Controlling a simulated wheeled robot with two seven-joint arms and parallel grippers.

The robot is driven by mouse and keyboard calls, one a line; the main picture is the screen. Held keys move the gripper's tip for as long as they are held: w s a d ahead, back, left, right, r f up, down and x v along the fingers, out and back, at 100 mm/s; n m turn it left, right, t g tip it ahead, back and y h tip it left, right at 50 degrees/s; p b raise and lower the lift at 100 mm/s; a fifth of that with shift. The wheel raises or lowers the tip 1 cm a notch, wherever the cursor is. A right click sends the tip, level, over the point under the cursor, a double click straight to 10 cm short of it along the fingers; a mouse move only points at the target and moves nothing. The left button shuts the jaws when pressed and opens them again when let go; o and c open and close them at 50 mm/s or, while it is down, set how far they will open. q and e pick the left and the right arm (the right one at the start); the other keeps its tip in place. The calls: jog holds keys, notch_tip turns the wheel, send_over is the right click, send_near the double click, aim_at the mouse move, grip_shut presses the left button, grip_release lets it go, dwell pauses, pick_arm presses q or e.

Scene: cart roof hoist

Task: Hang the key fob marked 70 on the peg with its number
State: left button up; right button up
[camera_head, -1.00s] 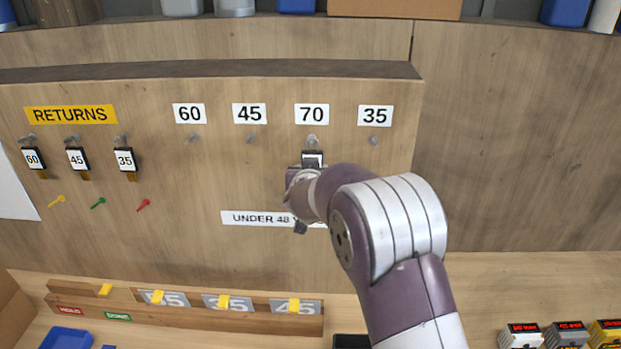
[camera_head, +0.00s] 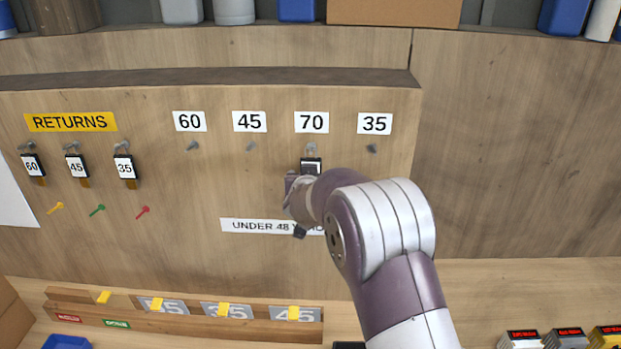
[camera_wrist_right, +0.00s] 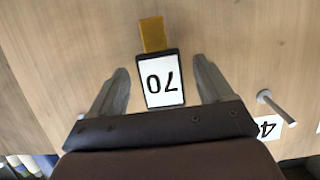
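The black-framed fob marked 70 (camera_wrist_right: 162,80) with a brown tab (camera_wrist_right: 153,34) shows upside down in the right wrist view. In the head view the fob (camera_head: 311,166) sits directly below the peg (camera_head: 311,148) under the 70 label (camera_head: 311,122), and appears to hang from it; the exact ring contact is too small to tell. My right gripper (camera_wrist_right: 163,85) is open around the fob, with a gap between each finger and its sides. In the head view my wrist hides the fob's lower part. My left gripper is out of view.
Empty pegs stand under the labels 60 (camera_head: 190,121), 45 (camera_head: 249,122) and 35 (camera_head: 374,123). Fobs marked 60 (camera_head: 32,166), 45 (camera_head: 76,167) and 35 (camera_head: 124,167) hang under the RETURNS sign (camera_head: 70,122). A wooden rack (camera_head: 180,317) lies below.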

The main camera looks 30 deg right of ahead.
jog(key=shift+s, duration=0.1)
jog(key=b+v, duration=0.1)
jog(key=v, duration=1.1)
jog(key=s+a+f+n+g+y+b, duration=0.25)
jog(key=a+f+y, duration=0.2)
jog(key=f, duration=0.25)
jog(key=s+a+f+n+g+y+b, duration=0.1)
jog(key=s+a+f+y, duration=0.25)
jog(key=a+f, duration=0.35)
jog(key=s+f+n+g+b, duration=0.3)
jog(key=s+f+g+b, duration=0.3)
jog(key=s+f, duration=0.7)
notch_tip(320, 180, down, 3)
jog(key=shift+s+a+r+g+h+b, duration=0.15)
jog(key=shift+s+a+g+h+b, duration=0.2)
jog(key=shift+g, duration=0.2)
